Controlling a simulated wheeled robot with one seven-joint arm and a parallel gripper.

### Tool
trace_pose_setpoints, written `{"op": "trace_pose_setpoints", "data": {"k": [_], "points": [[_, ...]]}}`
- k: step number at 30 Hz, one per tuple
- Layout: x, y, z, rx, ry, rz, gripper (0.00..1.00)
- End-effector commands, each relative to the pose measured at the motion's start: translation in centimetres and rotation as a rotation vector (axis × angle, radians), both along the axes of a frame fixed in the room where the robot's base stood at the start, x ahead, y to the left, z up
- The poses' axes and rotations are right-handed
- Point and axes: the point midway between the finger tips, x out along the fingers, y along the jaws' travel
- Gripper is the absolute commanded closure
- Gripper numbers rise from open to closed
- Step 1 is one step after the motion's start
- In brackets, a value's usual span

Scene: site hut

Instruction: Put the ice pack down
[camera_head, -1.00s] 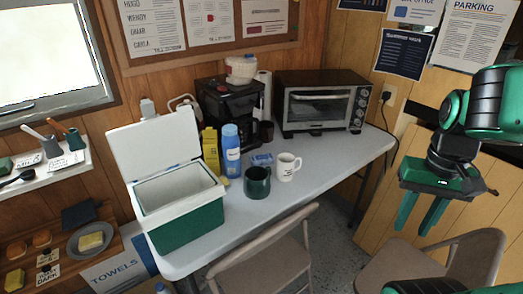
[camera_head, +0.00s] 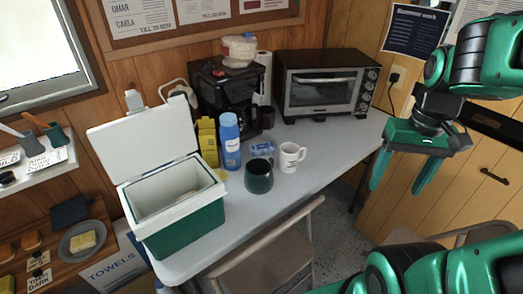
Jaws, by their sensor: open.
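A small blue-and-white pack (camera_head: 262,147), which looks like the ice pack, lies flat on the table (camera_head: 228,250) behind the two mugs. Print on it is too small to read. My gripper (camera_head: 396,189) is open and empty, fingers pointing down. It hangs in the air at the right of the picture, beyond the table's right edge and well apart from the pack. A green and white cooler (camera_head: 184,228) stands at the table's left end with its lid up. Its floor is mostly hidden.
A dark green mug (camera_head: 259,177) and a white mug (camera_head: 290,158) stand before the pack. A blue bottle (camera_head: 229,142), yellow carton (camera_head: 207,142), coffee maker (camera_head: 226,95) and toaster oven (camera_head: 322,84) stand behind. A folding chair (camera_head: 268,262) is at the front.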

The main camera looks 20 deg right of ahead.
Motion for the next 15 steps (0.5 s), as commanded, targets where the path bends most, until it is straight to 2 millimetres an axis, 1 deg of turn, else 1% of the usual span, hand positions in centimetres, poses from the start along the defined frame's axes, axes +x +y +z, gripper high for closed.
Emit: {"op": "trace_pose_setpoints", "data": {"k": [1,2,4,5,6,8,9,11,12,14,15], "points": [[1.7,-0.1,0.3,0.001,0.004,0.055,0.33],[2.8,-0.1,0.5,0.002,0.003,0.094,0.33],[5.6,-0.1,1.0,0.006,-0.002,0.202,0.33],[6.9,0.0,1.1,0.009,-0.003,0.250,0.33],[8.6,0.1,1.2,0.014,-0.007,0.315,0.33],[11.2,0.3,1.3,0.022,-0.013,0.413,0.33],[12.9,0.5,1.2,0.029,-0.018,0.479,0.33],[15.4,0.9,1.1,0.042,-0.026,0.579,0.33],[17.1,1.2,0.9,0.051,-0.032,0.644,0.33],[19.6,1.7,0.6,0.066,-0.044,0.743,0.33],[21.2,2.1,0.2,0.077,-0.054,0.808,0.33]]}}
